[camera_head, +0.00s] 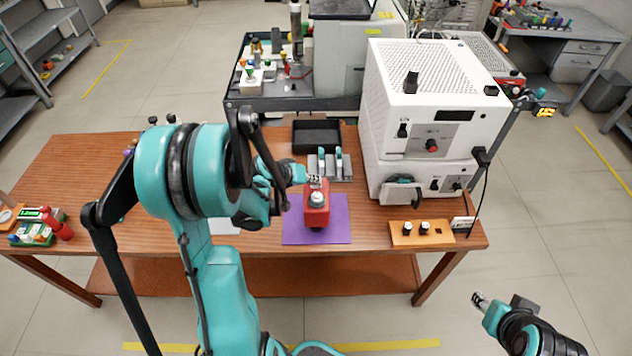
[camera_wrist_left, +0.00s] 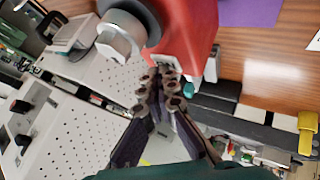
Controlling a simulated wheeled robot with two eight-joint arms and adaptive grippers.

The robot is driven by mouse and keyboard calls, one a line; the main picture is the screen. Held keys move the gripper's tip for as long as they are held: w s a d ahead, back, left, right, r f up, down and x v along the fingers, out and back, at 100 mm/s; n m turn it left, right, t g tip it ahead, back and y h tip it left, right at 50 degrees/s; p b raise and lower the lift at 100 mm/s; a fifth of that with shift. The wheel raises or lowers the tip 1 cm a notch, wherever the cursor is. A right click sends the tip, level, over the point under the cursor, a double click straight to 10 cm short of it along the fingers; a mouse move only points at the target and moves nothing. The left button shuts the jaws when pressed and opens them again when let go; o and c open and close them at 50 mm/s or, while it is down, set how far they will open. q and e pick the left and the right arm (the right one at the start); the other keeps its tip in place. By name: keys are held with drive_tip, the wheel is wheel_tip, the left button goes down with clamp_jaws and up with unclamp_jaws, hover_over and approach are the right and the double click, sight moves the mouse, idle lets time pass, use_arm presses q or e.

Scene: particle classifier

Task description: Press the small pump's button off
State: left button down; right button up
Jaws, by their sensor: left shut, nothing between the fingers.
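The small pump is a red body (camera_head: 317,210) with a silver round top, standing on a purple mat (camera_head: 334,234) on the wooden table. My left gripper (camera_head: 315,181) is at the pump's far side, its fingers together and empty. In the left wrist view the red pump (camera_wrist_left: 190,30) fills the top middle, and the left fingertips (camera_wrist_left: 160,82) are at a small pale patch on its face. I cannot tell whether they touch it. The button is not clearly visible. My right gripper (camera_head: 481,299) is low at the right, away from the table; its fingers are too small to read.
A white instrument stack (camera_head: 377,125) stands right of the pump. A black tray (camera_head: 342,136) and a grey rack (camera_head: 345,170) with teal-handled items lie behind it. A wooden block (camera_head: 441,240) with dark knobs sits at the right front. The table's left part is mostly clear.

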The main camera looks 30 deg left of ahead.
sight(314, 185)
use_arm(q)
drive_tip(key=shift+r+p, duration=0.95)
drive_tip(key=shift+r, duration=0.3)
wheel_tip(314, 185, up, 5)
drive_tip(key=p, duration=0.3)
drive_tip(key=shift+p, duration=0.4)
